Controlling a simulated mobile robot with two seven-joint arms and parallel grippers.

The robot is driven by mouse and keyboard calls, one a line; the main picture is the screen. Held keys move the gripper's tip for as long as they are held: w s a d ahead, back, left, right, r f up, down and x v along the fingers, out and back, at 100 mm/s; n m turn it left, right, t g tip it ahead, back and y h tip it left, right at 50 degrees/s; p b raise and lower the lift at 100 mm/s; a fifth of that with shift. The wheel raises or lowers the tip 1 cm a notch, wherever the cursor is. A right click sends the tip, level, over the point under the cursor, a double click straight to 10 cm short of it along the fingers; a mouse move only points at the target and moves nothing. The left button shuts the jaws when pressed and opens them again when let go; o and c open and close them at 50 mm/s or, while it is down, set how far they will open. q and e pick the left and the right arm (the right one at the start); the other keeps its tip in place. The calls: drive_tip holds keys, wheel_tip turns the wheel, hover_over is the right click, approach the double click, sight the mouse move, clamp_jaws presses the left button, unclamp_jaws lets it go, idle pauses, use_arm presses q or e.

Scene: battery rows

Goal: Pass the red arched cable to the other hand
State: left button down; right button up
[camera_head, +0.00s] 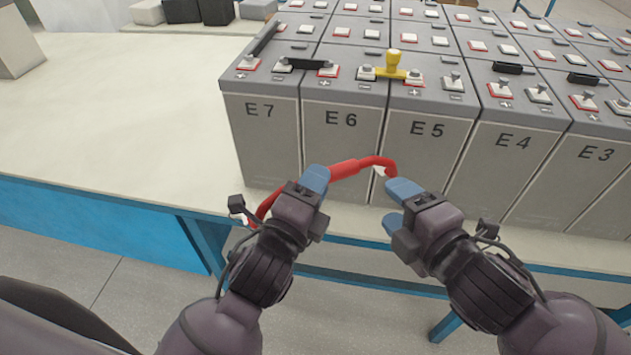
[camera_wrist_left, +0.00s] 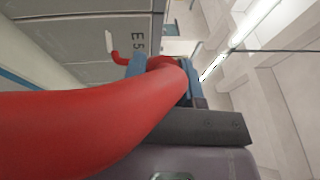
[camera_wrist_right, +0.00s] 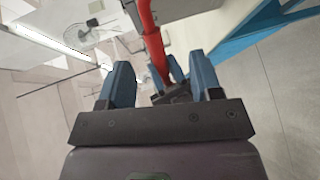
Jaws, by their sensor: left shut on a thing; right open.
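The red arched cable (camera_head: 346,169) is held in the air in front of the battery boxes marked E6 and E5. My left gripper (camera_head: 316,182) is shut on its middle part. One end hangs down left behind my left gripper; the other bends down close to my right gripper (camera_head: 398,207). My right gripper is open and empty, its upper fingertip near that bent end. In the left wrist view the cable (camera_wrist_left: 80,130) fills the lower left and runs into the fingers. In the right wrist view the cable (camera_wrist_right: 150,35) shows beyond my open fingers (camera_wrist_right: 162,82), with the left gripper behind.
Rows of grey batteries (camera_head: 340,150) stand on the table (camera_head: 110,150) just ahead. Black links and a yellow-handled tool (camera_head: 394,66) lie on their tops. The table's left part is bare, with dark and light boxes (camera_head: 183,11) at the back.

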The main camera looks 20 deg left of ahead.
drive_tip(key=s+d+f+m+h, duration=0.3)
drive_tip(key=d+f+m, duration=0.5)
drive_tip(key=f, duration=0.1)
drive_tip(key=s+d+f+m+h, duration=0.3)
drive_tip(key=d+f+m, duration=0.5)
drive_tip(key=f, duration=0.2)
drive_tip(key=s+d+f+m+h, duration=0.3)
drive_tip(key=d+f+m+h, duration=0.1)
drive_tip(key=d+f+m, duration=0.4)
drive_tip(key=shift+s+d+f+m, duration=0.2)
drive_tip(key=shift+d+f+m, duration=0.1)
drive_tip(key=shift+d+f, duration=0.35)
